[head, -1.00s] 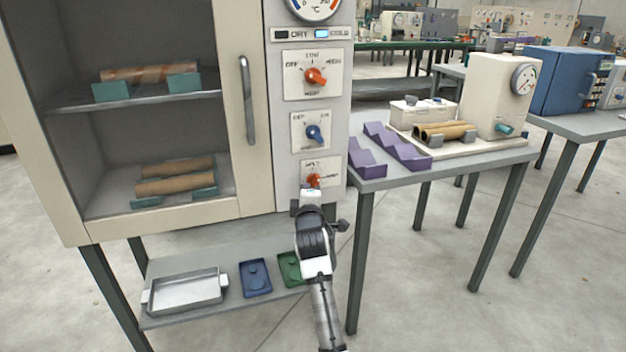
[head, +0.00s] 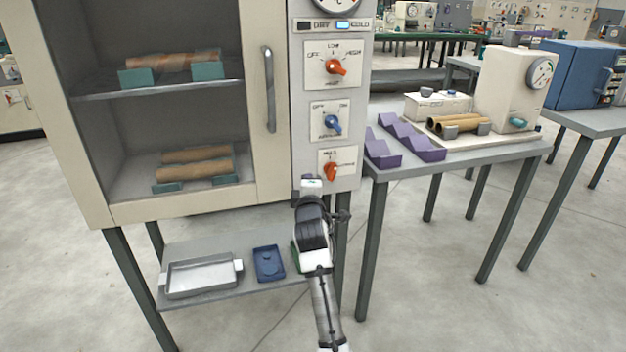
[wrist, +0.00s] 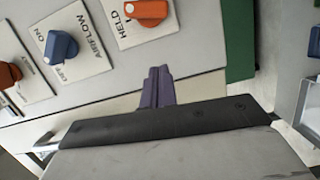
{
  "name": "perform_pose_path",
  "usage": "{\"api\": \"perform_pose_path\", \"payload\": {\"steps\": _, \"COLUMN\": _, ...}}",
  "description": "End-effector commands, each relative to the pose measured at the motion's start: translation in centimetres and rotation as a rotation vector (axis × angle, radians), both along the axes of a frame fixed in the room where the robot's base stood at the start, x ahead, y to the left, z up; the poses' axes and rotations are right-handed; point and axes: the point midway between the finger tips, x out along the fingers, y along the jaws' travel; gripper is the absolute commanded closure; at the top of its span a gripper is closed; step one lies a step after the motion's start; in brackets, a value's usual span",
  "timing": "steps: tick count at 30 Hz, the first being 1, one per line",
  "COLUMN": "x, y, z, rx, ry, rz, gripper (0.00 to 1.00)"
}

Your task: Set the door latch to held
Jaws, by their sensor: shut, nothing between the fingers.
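The door latch dial (head: 331,171) is an orange knob on a white plate, lowest of the three dials on the oven's control panel. In the head view the knob stands about upright. My gripper (head: 309,183) is just below and left of the dial plate, apart from the knob. Its dark fingers (wrist: 157,88) are shut together and empty in the wrist view.
The blue airflow dial (head: 332,124) and orange heat dial (head: 336,67) sit above the latch dial. The oven door handle (head: 269,90) is to the left. A side table (head: 462,163) with purple racks stands right. A shelf with a metal tray (head: 202,277) lies below.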

Motion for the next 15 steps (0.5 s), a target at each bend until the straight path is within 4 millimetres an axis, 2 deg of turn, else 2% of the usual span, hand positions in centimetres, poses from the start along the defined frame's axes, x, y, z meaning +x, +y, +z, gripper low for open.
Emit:
{"api": "perform_pose_path", "payload": {"steps": 1, "x": -1.2, "y": -0.2, "z": -0.3, "rx": 0.003, "ry": 0.001, "rz": -0.002, "gripper": 1.0}}
{"api": "perform_pose_path", "payload": {"steps": 6, "x": -4.5, "y": -0.4, "z": 0.0, "rx": 0.002, "ry": 0.001, "rz": -0.002, "gripper": 1.0}}
{"api": "perform_pose_path", "payload": {"steps": 10, "x": -6.4, "y": -0.6, "z": 0.2, "rx": 0.001, "ry": 0.001, "rz": -0.002, "gripper": 1.0}}
{"api": "perform_pose_path", "payload": {"steps": 15, "x": -7.6, "y": -0.7, "z": 0.3, "rx": 0.0, "ry": 0.001, "rz": -0.001, "gripper": 1.0}}
